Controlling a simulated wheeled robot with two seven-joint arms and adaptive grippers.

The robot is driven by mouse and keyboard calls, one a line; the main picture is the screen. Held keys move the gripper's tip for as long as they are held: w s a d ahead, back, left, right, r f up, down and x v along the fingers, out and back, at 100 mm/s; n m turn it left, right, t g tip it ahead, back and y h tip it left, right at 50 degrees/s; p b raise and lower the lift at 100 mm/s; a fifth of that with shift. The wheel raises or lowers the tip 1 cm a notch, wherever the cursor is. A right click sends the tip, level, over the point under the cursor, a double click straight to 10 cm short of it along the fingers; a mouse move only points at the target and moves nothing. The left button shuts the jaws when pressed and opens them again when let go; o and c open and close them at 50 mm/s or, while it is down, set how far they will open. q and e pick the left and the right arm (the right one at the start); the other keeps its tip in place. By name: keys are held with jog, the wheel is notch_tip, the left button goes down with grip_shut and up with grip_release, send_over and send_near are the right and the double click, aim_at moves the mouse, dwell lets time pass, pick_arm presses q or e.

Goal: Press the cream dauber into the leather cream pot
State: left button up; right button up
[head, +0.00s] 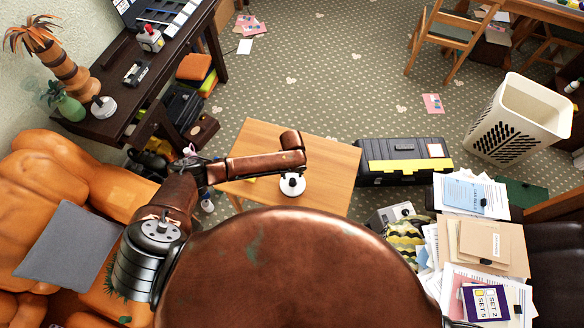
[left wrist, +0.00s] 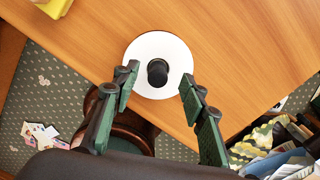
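A white round disc with a black upright knob in its middle (head: 292,187) stands on the small wooden table (head: 335,165). It looks like the dauber, but I cannot tell for sure. In the left wrist view the disc (left wrist: 144,84) lies just ahead of my left gripper (left wrist: 158,84), whose two green-padded fingers are apart on either side of the black knob, with nothing gripped. In the head view the fingers are not clear under my copper wrist. A similar small white piece with a dark top (head: 103,108) stands on the dark desk. I cannot pick out the cream pot with certainty. My right gripper is out of view.
A yellow object (left wrist: 62,22) lies on the table left of the disc. A black and yellow toolbox (head: 403,160) is on the floor to the right. Papers (head: 470,195) and a striped cloth (head: 405,238) crowd the right. The table's right part is bare.

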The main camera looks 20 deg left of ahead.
pick_arm(q)
notch_tip(320, 180, up, 8)
jog(key=shift+f, duration=0.25)
jog(key=shift+s, duration=0.1)
dwell(0.4)
